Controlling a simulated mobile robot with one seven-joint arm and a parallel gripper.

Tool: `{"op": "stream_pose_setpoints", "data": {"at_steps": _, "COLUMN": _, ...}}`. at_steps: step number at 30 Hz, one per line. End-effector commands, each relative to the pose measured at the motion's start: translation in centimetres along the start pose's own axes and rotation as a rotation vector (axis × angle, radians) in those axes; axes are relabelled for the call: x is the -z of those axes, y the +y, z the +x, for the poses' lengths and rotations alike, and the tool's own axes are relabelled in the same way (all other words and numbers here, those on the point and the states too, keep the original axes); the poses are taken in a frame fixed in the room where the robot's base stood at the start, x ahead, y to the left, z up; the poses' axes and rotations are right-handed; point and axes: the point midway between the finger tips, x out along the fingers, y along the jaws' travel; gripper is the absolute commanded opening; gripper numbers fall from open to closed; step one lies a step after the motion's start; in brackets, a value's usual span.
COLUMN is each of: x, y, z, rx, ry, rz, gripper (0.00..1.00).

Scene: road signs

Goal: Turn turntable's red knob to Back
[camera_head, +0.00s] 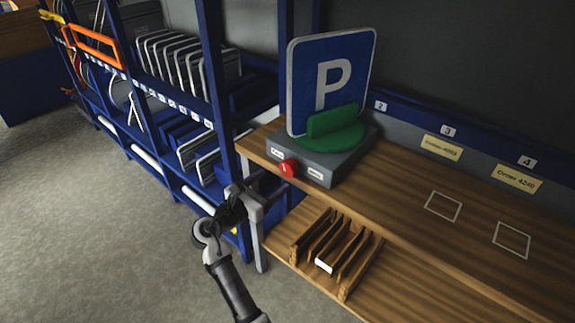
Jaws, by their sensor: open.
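The turntable (318,164) is a grey box at the left end of the wooden bench. A green round holder (335,124) on top carries a blue parking sign (329,80) with a white P, standing upright. The red knob (288,168) is on the box's front face, between two small white labels too small to read. My gripper (268,190) is open and empty, to the left of and below the knob, near the bench's left end. It appears apart from the knob.
The wooden bench top (400,190) is mostly clear, with white square outlines to the right. A slotted wooden rack (335,250) sits on the lower shelf. A blue shelving frame (215,90) holding several sign plates stands to the left. Open grey floor (90,230) lies at lower left.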

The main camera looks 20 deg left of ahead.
Motion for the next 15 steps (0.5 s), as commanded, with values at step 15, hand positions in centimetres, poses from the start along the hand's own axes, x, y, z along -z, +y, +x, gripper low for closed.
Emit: {"op": "stream_pose_setpoints", "data": {"at_steps": 15, "x": -0.1, "y": 0.0, "z": 8.1, "rx": -0.001, "ry": -0.001, "rz": 0.002, "gripper": 0.69}}
